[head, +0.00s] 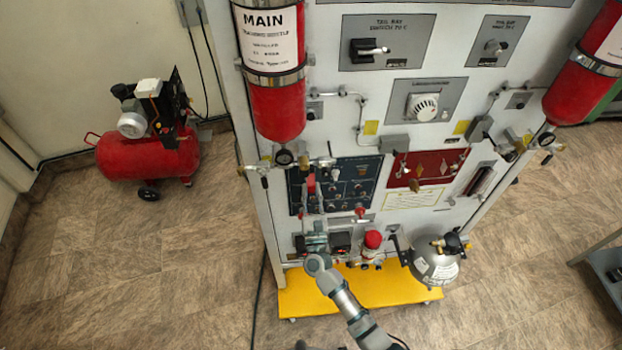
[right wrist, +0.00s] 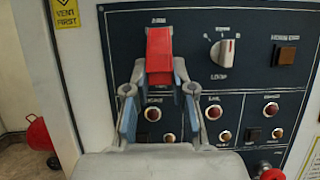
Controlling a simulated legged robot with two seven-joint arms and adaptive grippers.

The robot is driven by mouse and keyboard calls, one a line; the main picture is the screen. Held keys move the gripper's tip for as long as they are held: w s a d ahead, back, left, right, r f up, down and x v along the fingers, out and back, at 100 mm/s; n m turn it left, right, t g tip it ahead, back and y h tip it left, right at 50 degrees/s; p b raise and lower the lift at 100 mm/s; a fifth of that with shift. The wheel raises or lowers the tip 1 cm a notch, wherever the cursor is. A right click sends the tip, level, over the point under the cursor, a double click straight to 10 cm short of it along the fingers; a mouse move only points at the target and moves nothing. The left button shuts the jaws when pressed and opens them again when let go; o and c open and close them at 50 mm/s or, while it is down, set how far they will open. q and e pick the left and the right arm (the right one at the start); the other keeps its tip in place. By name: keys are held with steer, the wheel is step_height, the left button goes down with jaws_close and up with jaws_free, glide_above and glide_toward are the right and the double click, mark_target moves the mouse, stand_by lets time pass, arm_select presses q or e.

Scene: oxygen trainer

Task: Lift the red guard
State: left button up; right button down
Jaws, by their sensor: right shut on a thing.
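The red guard (right wrist: 160,48) is a small red cover near the top left of a dark blue switch panel (right wrist: 200,80). It also shows in the head view as a small red piece (head: 311,184) at the panel's left side. My right gripper (right wrist: 160,76) has its two fingertips on either side of the guard's lower end and is shut on it. In the head view my right gripper (head: 313,212) reaches up to the panel from below. How far the guard is tilted is hard to tell. My left gripper is not in view.
A rotary knob (right wrist: 222,52) and a square button (right wrist: 285,54) sit right of the guard. A red knob (right wrist: 272,174) juts out at lower right. Red cylinders (head: 275,105) and a grey tank (head: 434,262) are on the trainer. A red compressor (head: 148,158) stands left.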

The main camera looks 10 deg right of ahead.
steer(key=shift+s+r+g+p, duration=0.35)
steer(key=shift+r+g+p, duration=0.3)
steer(key=shift+g+p, duration=0.4)
arm_select(q)
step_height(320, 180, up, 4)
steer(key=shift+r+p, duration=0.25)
steer(key=shift+p, duration=0.15)
arm_select(e)
steer(key=shift+s+r+g, duration=0.1)
steer(key=shift+s+g, duration=0.05)
steer(key=shift+g, duration=0.2)
steer(key=shift+r, duration=0.1)
steer(key=c, duration=1)
jaws_free()
steer(key=shift+a, duration=0.1)
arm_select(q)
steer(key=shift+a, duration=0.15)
arm_select(e)
steer(key=shift+s+f, duration=0.15)
steer(key=shift+f, duration=0.05)
steer(key=s+f, duration=0.2)
steer(key=s, duration=0.9)
steer(key=shift+s, duration=0.2)
